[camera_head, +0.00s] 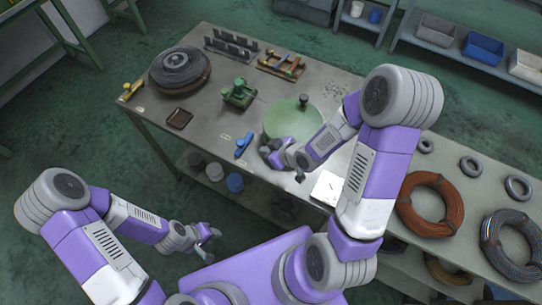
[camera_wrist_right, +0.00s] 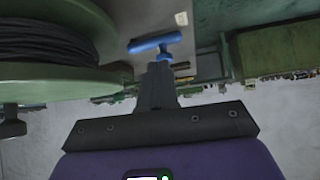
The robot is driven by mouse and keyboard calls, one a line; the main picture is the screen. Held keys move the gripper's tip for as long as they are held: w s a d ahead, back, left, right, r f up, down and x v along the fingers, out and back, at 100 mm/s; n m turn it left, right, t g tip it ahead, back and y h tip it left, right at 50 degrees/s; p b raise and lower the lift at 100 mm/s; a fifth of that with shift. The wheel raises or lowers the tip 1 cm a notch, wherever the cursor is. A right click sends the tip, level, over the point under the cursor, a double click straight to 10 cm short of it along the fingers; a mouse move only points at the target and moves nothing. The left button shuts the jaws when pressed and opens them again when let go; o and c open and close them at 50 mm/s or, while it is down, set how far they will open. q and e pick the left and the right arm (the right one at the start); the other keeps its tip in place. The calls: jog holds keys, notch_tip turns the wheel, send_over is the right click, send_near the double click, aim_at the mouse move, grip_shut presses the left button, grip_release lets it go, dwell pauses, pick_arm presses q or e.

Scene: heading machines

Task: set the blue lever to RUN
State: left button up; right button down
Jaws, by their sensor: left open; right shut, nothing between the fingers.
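The blue lever (camera_head: 243,145) stands at the front edge of the workbench, left of the round green machine. In the right wrist view the lever (camera_wrist_right: 155,42) shows a blue T-shaped handle just beyond my fingertips. My right gripper (camera_head: 267,149) is shut and empty, just right of the lever. Its closed fingers (camera_wrist_right: 159,70) point at the handle in the wrist view; I cannot tell whether they touch it. My left gripper (camera_head: 208,234) is open and empty, low in front of the bench. The lever's position marks are too small to read.
The green round machine (camera_head: 291,115) with a black knob stands close to my right gripper. A green vise-like fixture (camera_head: 238,94), a small dark tray (camera_head: 179,118) and a dark wire coil (camera_head: 180,70) are on the bench. A white sheet (camera_head: 327,187) lies near my right forearm.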

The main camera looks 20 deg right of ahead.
aim_at(244, 145)
jog(key=x, duration=0.5)
jog(key=shift+w+a+f, duration=0.1)
jog(key=shift+w+a, duration=0.2)
jog(key=shift+w, duration=0.2)
jog(key=shift+w+a, duration=0.35)
jog(key=shift+w, duration=0.2)
jog(key=shift+w+a+f, duration=0.1)
jog(key=shift+w+a, duration=0.2)
jog(key=shift+w, duration=0.3)
jog(key=shift+a, duration=0.1)
